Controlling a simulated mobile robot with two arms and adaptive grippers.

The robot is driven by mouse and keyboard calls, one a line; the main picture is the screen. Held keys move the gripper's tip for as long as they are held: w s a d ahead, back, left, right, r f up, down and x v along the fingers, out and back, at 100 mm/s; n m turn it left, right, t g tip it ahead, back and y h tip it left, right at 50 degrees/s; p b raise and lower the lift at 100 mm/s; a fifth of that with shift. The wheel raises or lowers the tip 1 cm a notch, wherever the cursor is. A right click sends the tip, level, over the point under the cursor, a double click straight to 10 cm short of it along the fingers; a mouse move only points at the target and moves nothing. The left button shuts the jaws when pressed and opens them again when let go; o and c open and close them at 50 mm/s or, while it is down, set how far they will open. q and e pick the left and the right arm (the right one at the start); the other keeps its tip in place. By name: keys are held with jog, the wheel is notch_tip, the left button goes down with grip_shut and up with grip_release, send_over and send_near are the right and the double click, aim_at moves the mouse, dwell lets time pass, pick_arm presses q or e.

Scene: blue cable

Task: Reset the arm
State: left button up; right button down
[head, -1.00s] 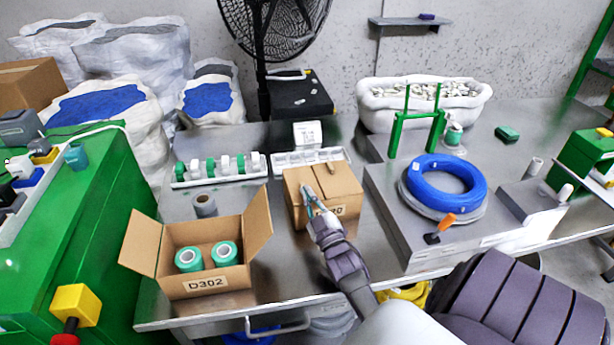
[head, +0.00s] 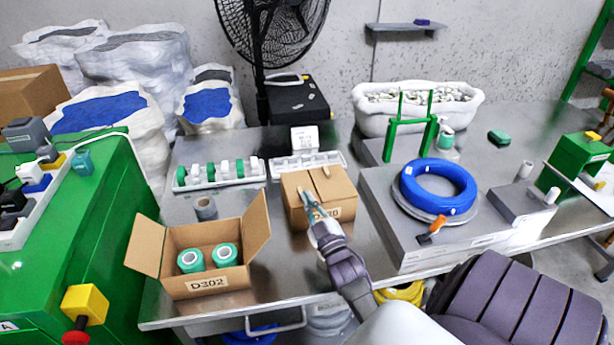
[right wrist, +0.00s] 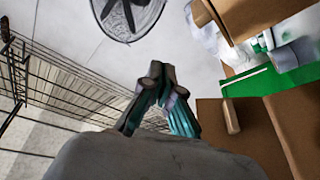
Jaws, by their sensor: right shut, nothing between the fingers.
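My right gripper (head: 308,198) is in front of the closed cardboard box (head: 343,188) in the head view and overlaps its front face; I cannot tell whether it touches it. Its fingers are together and empty, and they also show in the right wrist view (right wrist: 160,92). My left gripper is out of view. The blue cable coil (head: 408,192) lies on a grey ring on the raised metal platform, right of my right gripper.
An open box marked D302 (head: 207,284) with two green-and-white rolls stands front left. A rack of rolls (head: 220,184) is behind it. A green frame (head: 388,143) stands at the back. Bare table (head: 270,262) lies between the D302 box and my right arm.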

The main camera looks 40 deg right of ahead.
jog(key=a+v, duration=0.1)
jog(key=v, duration=0.5)
jog(key=shift+w+f+b, duration=0.25)
jog(key=shift+b, duration=0.15)
